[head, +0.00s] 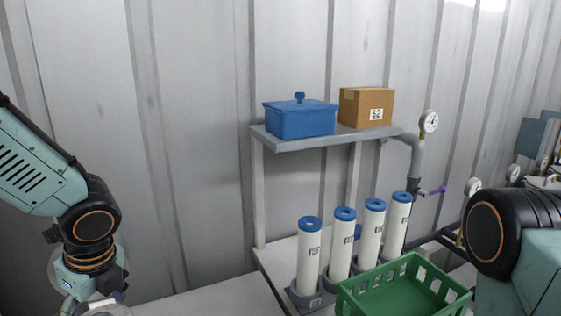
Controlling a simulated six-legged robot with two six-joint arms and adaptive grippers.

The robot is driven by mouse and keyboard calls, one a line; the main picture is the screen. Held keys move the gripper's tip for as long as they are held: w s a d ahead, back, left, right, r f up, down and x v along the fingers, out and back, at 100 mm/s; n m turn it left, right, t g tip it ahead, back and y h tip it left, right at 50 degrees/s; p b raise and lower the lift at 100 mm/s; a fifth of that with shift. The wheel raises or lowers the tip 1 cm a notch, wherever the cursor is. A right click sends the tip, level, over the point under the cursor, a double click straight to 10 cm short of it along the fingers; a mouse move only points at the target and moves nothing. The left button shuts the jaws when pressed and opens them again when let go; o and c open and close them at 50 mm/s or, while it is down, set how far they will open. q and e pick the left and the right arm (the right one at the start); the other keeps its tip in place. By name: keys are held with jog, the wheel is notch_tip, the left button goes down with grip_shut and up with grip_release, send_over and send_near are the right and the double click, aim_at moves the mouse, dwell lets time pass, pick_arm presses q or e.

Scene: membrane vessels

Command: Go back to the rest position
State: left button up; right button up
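My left arm comes in from the left and bends down at a black joint. Its wrist runs out of the bottom edge of the head view, and its gripper fingers are not seen. My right arm is at the lower right, with a black joint and a teal link cut by the edge. Its gripper is not seen. Whether either gripper holds anything cannot be told.
A grey shelf (340,137) bears a blue lidded box (300,121) and a cardboard box (367,108). Below, several white cylinders with blue caps (338,245) stand upright beside a green crate (365,301). A gauge (428,121) tops a grey pipe (415,165). Corrugated wall behind.

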pick_arm(q)
jog(key=v, duration=0.9)
jog(key=x, duration=1.1)
jog(key=shift+s+f, duration=0.15)
jog(key=shift+f, duration=0.05)
jog(key=shift+r, duration=0.7)
jog(key=shift+r+p, duration=0.65)
jog(key=shift+p, duration=0.25)
jog(key=shift+a+p+v, duration=0.2)
jog(key=shift+p+v, duration=0.85)
jog(key=r+p, duration=0.2)
jog(key=shift+w+a+r+p, duration=0.1)
jog(key=shift+w+r+p, duration=0.1)
jog(key=shift+w+p, duration=0.1)
jog(key=shift+s+r+p, duration=0.1)
jog(key=shift+r+p, duration=0.55)
jog(key=shift+r, duration=0.05)
